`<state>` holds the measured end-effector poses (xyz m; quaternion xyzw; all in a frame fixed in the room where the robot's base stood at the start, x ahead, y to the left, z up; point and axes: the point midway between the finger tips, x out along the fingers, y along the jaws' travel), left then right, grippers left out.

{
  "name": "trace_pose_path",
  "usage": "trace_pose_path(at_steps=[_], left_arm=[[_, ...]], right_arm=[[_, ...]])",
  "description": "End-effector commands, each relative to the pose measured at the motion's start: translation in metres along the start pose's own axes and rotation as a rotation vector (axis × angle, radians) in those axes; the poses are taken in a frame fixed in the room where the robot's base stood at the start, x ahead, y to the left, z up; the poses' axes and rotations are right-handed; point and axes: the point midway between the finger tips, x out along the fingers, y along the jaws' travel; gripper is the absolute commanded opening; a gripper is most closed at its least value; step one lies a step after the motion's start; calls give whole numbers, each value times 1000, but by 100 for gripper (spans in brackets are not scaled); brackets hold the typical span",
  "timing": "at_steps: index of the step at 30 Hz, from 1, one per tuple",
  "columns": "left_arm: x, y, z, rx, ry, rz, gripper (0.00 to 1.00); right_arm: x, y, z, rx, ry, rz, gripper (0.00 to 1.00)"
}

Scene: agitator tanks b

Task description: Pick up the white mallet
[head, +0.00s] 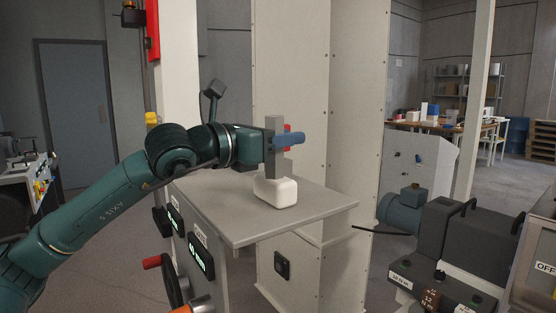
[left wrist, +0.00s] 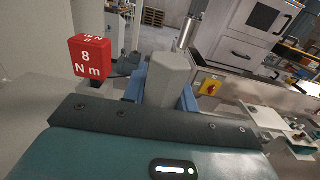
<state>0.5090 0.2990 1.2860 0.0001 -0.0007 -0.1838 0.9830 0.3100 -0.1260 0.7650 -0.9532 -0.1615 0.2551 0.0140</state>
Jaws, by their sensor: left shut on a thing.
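The white mallet shows in the head view as a rounded white head (head: 275,191) at the bottom with a thick grey handle (head: 284,166) rising from it. It is upright over the grey tabletop (head: 250,218). I cannot tell whether the head touches the top. My left gripper (head: 288,140), with blue fingers, is shut on the grey handle above the white head. In the left wrist view the handle (left wrist: 170,78) stands between the blue fingers, and the white head is hidden. My right gripper is not in view.
A red block marked 8 N m (left wrist: 90,57) stands close behind the gripper. A tall beige cabinet (head: 292,70) rises behind the tabletop. A dark motor unit (head: 460,235) is at the right. The front and right of the tabletop are bare.

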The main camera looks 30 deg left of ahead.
Motion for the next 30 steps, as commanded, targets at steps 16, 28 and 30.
trace_pose_path(at_steps=[16,28,30], left_arm=[[-12,2,33,2,-2,6,0],[-98,1,25,6,-3,10,0],[-113,2,26,3,-4,9,0]], right_arm=[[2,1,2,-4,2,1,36],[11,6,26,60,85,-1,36],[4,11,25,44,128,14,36]])
